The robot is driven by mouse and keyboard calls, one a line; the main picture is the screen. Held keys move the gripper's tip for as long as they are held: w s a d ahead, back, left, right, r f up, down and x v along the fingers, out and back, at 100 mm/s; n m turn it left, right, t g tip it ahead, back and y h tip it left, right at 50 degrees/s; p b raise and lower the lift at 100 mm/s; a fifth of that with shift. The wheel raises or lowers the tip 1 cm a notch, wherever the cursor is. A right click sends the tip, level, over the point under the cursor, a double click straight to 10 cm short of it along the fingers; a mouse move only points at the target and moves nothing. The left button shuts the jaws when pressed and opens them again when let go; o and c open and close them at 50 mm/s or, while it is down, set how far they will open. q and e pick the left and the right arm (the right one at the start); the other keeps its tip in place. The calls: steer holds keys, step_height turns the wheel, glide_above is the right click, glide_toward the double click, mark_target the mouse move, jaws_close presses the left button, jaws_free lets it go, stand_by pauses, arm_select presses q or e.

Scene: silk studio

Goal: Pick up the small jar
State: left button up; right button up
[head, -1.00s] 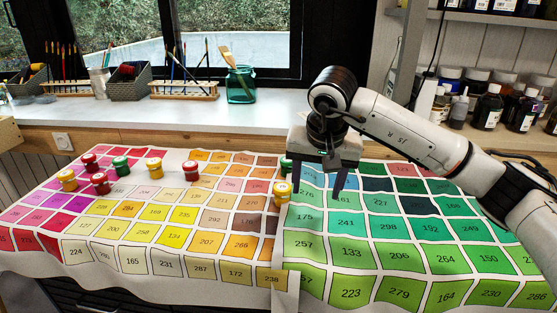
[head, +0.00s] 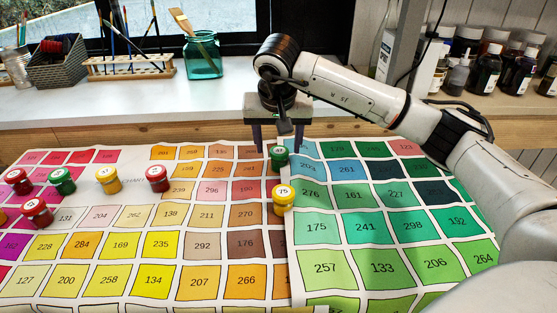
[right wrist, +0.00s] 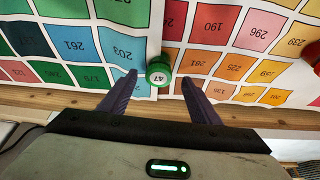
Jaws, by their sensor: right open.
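A small green jar with a white lid label reading 47 (head: 279,159) stands upright on the colour charts, near the seam between them. It also shows in the right wrist view (right wrist: 159,70). My right gripper (head: 278,147) points down with its fingers apart, one on each side of this jar in the picture. In the right wrist view the fingertips (right wrist: 159,78) are spread and the jar sits between or just beyond them; contact is not visible. A yellow jar marked 75 (head: 283,206) stands in front of the green one. My left gripper is not in view.
More small jars stand left: red (head: 157,179), yellow (head: 109,181), green (head: 62,181) and others. Behind is a white sill (head: 120,110) with a teal glass jar (head: 203,58) of brushes and a brush rack (head: 130,68). Dark bottles stand at back right.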

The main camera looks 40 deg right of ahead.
mark_target(279, 153)
steer(key=x, duration=0.4)
steer(key=shift+s+f+b, duration=0.15)
steer(key=shift+f+b, duration=0.1)
steer(key=shift+b, duration=0.1)
steer(key=shift+d+f, duration=0.15)
steer(key=shift+f, duration=0.15)
steer(key=shift+r, duration=0.1)
steer(key=c, duration=1.2)
